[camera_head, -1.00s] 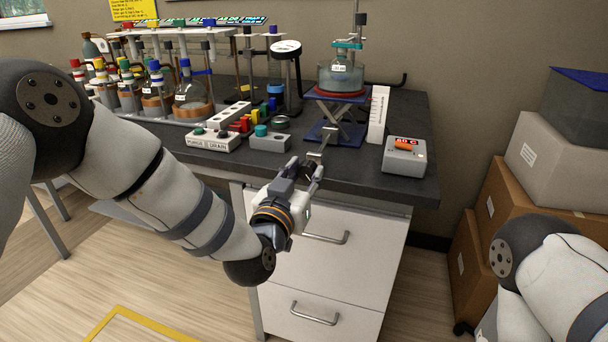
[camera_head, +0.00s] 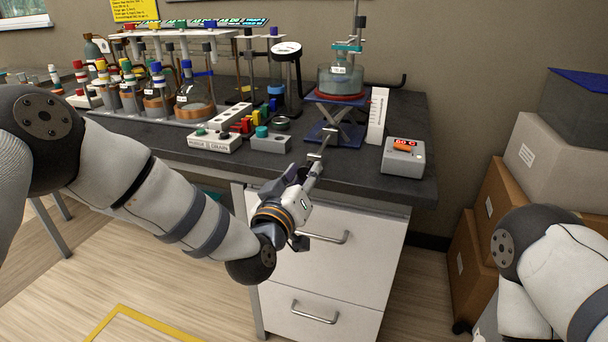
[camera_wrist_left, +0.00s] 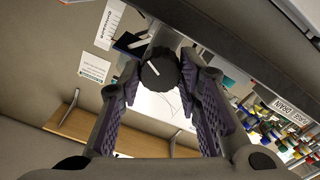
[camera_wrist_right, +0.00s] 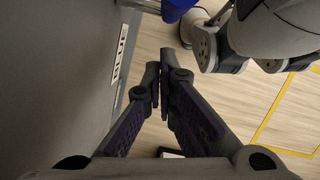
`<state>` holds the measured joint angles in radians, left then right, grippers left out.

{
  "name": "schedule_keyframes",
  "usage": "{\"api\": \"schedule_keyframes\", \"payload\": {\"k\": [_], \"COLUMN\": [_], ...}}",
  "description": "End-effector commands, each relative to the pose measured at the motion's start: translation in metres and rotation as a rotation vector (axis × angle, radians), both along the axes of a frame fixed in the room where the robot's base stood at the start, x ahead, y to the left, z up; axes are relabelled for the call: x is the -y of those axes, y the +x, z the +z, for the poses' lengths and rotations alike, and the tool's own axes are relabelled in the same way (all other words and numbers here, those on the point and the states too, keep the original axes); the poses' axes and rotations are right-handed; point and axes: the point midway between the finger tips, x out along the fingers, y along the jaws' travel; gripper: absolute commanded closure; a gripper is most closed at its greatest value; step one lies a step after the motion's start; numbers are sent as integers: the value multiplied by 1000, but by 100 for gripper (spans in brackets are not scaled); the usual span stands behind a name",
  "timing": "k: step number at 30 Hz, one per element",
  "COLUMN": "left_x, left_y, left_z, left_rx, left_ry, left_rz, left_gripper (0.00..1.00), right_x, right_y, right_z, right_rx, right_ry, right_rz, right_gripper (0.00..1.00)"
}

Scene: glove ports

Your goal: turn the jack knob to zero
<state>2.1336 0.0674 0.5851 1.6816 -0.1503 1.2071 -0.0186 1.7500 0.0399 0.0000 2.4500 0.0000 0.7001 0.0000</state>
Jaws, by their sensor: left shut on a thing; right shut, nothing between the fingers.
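The blue lab jack (camera_head: 338,128) stands near the front edge of the dark bench, with a round flask (camera_head: 340,78) over a red ring on its top plate. Its shaft points toward the bench front. In the left wrist view the black round jack knob (camera_wrist_left: 160,73), with a white pointer line, sits between the fingertips. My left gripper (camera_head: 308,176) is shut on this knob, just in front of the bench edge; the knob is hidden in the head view. My right gripper (camera_wrist_right: 160,85) is shut and empty in the right wrist view, away from the jack.
A white scale card (camera_head: 377,116) stands right of the jack, then a grey box (camera_head: 403,157) with a red display. Switch boxes (camera_head: 214,141) and bottles crowd the bench to the left. A drawer cabinet (camera_head: 335,255) is below the gripper. Cardboard boxes (camera_head: 507,195) stand at right.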

Motion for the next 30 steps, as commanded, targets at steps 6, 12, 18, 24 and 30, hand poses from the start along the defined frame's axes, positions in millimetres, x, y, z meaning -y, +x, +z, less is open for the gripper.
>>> {"api": "schedule_keyframes", "payload": {"k": [6,12,18,24,30], "left_x": [0,0,0,1,1], "left_y": [0,0,-1,-1,-1], "left_z": [-2,-2,-2,-3,-2], "left_rx": [-34,-48,-51,-52,-51], "left_ry": [-91,-133,-143,-142,-141], "left_rz": [-1,-2,-2,-2,-2], "left_gripper": [96,96,96,96,48], "right_x": [0,0,0,0,0], "right_y": [1,1,1,1,1], "right_z": [1,1,1,1,1], "right_rx": [3,4,3,3,3], "right_ry": [0,0,0,0,0], "right_rz": [0,0,0,0,0], "right_gripper": [100,100,100,100,100]}}
